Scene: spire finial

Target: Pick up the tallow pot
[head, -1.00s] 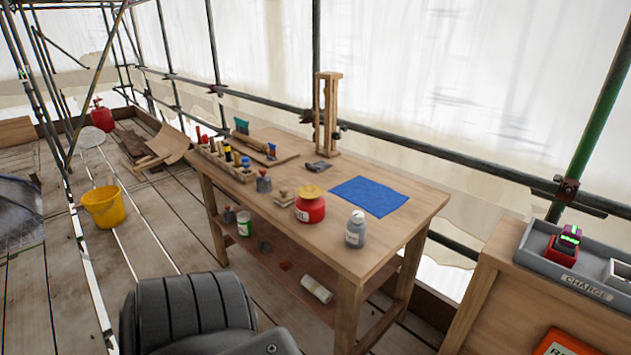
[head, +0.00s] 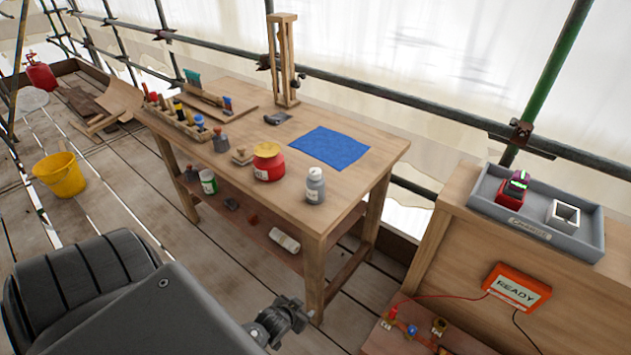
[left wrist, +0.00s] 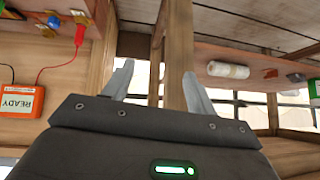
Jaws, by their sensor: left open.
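No label that I can read says tallow, so I cannot tell which vessel is the tallow pot. A red pot with a yellow top (head: 268,162) stands upright on the workbench. A grey bottle with a white label (head: 315,186) stands to its right. A green tin with a white label (head: 208,181) is on the bench's lower shelf. My left gripper (head: 294,312) is low in front of the bench, below the tabletop, apart from all of these. In the left wrist view its two fingers (left wrist: 160,85) are spread and empty. My right gripper is not visible.
The wooden workbench (head: 365,168) holds a blue cloth (head: 329,147), a tool rack (head: 177,122) and a wooden stand (head: 282,60). A white roll (head: 285,241) lies on the lower shelf. A charging tray (head: 585,249) and an orange READY box (head: 517,287) are at right.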

